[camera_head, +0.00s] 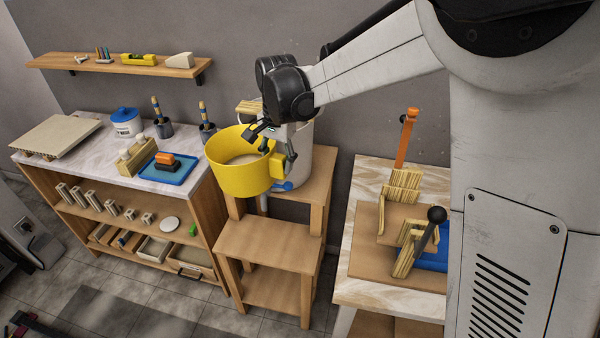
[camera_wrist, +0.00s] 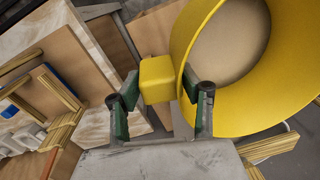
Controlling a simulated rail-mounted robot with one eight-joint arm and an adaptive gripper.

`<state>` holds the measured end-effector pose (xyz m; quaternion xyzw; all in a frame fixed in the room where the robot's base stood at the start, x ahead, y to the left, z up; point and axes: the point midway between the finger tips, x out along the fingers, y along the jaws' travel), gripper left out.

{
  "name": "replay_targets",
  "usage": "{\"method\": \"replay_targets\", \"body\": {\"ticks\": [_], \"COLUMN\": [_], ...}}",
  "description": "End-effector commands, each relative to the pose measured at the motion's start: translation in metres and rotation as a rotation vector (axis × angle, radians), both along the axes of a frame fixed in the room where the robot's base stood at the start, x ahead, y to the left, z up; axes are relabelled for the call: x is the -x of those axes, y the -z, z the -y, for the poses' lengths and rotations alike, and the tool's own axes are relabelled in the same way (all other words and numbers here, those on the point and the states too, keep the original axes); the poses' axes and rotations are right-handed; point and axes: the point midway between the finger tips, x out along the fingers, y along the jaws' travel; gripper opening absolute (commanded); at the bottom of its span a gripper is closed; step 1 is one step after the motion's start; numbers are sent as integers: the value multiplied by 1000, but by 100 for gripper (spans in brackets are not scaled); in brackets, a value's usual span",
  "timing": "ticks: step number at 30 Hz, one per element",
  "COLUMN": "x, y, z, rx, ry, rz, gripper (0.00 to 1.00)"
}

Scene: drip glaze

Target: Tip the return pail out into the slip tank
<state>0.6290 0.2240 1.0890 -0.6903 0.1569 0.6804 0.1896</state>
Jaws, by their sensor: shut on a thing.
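The yellow pail (camera_head: 235,182) is held up beside the grey-white slip tank (camera_head: 303,165), its mouth upward and pale beige contents (camera_head: 243,159) showing inside. My gripper (camera_head: 279,154) is shut on the pail's block-like yellow handle at its right side. In the wrist view my gripper (camera_wrist: 163,98) has its green-padded fingers on either side of the yellow handle (camera_wrist: 157,78), and the pail (camera_wrist: 233,108) fills the upper right. The tank stands on a wooden stand (camera_head: 318,190); my wrist and the pail hide much of it, including most of its mouth.
A lower wooden step (camera_head: 268,245) stands in front of the tank. At left, a workbench (camera_head: 90,150) carries a blue-lidded jar (camera_head: 126,122), brush pots and a blue tray (camera_head: 166,168). At right, a table (camera_head: 385,285) holds wooden racks and an orange-handled tool (camera_head: 406,138).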

Motion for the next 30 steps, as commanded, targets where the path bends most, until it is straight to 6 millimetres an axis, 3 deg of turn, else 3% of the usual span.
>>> {"method": "replay_targets", "body": {"ticks": [6,19,30], "x": [-21,-54,-62], "y": [-21,-56,-86], "z": [-46,-122,-167], "rx": [-9,-21,-27], "ry": [144,467,760], "rz": [4,16,30], "gripper": [0,0,0]}}
